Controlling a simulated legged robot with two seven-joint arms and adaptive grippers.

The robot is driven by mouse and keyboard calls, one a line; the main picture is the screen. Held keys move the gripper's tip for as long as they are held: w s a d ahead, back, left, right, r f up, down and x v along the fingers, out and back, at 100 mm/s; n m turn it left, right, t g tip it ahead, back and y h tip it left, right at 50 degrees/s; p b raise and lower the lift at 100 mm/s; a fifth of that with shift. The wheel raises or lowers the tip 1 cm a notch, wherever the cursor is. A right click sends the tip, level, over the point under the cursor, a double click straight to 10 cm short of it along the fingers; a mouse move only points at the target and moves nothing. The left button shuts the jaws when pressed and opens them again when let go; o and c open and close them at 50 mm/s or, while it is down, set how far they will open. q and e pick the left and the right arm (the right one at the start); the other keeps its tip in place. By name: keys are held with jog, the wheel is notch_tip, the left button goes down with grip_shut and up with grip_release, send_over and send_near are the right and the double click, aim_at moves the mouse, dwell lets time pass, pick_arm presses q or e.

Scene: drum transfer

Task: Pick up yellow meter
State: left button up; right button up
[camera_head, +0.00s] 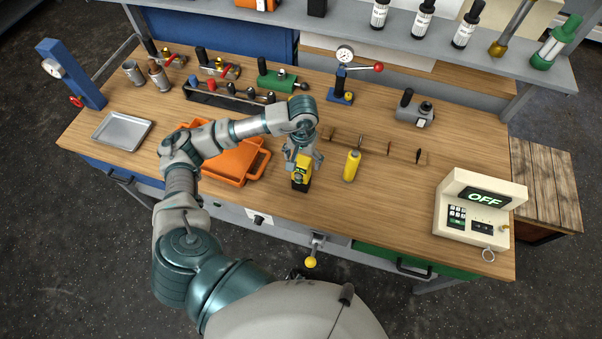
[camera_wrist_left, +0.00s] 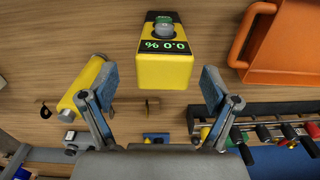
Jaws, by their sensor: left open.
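The yellow meter (camera_head: 301,173) stands on the wooden bench with its black lower part toward the front edge. In the left wrist view the meter (camera_wrist_left: 165,70) shows a black top with a grey-green knob and a green "0.0 %" readout. My left gripper (camera_head: 303,157) is just above and behind the meter in the head view. In the wrist view its two fingers (camera_wrist_left: 157,90) are spread apart, one to each side of the meter's near end, with gaps to it. My right gripper does not show.
An orange tray (camera_head: 257,166) lies to the left. A tool rack (camera_head: 225,99) and valves stand behind. A white "OFF" box (camera_head: 458,206) is at the right. The bench front edge is close to the meter.

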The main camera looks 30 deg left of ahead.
aim_at(301, 174)
pick_arm(q)
jog(key=f, duration=0.2)
jog(key=a+f, duration=0.1)
jog(key=f, duration=0.1)
jog(key=shift+s+p, duration=0.1)
jog(key=shift+p, duration=0.25)
jog(key=shift+d+f, duration=0.3)
jog(key=shift+d, duration=0.2)
jog(key=shift+c, duration=0.5)
jog(key=c, duration=0.8)
jog(key=shift+a, duration=0.3)
grip_shut()
